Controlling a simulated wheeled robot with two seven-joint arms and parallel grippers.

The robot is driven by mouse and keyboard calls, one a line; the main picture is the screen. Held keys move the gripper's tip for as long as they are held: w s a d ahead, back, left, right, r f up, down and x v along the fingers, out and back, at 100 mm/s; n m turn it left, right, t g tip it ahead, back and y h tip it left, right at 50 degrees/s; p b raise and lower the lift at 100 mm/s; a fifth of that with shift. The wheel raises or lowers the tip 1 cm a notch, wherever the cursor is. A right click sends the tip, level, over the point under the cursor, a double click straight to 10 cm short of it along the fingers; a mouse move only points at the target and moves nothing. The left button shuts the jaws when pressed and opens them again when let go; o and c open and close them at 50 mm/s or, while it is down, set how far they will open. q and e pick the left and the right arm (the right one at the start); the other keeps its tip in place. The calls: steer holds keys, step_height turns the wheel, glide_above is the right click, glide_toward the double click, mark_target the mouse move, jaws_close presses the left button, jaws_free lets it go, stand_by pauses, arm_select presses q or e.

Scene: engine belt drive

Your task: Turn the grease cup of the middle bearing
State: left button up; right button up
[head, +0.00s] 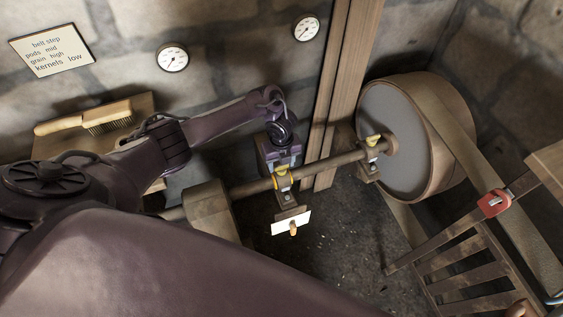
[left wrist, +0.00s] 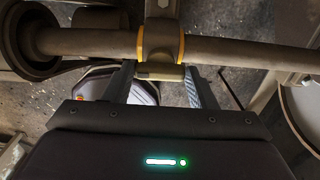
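The middle bearing (head: 289,198) stands on the long shaft (head: 325,163), with a yellow part (head: 282,181) showing just under my left gripper (head: 281,166). In the left wrist view the bearing (left wrist: 161,45) shows yellow bands on both sides, with the shaft (left wrist: 235,52) running across. My left gripper (left wrist: 160,88) is open, its two dark fingers apart and pointing at the bearing's near side. A stubby block lies between the fingertips; I cannot tell whether they touch it. The grease cup itself is not clear, partly hidden by the gripper. My right gripper is not in view.
Another bearing (head: 369,160) with a yellow cup (head: 373,140) stands near the large belt wheel (head: 398,140). A drum (head: 208,208) sits left on the shaft. A white card (head: 283,225) is below the middle bearing. A wooden post (head: 345,70) rises behind.

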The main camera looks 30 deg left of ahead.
arm_select(q)
steer(key=o, duration=0.4)
step_height(320, 180, up, 8)
steer(key=shift+f, duration=0.1)
stand_by(0.7)
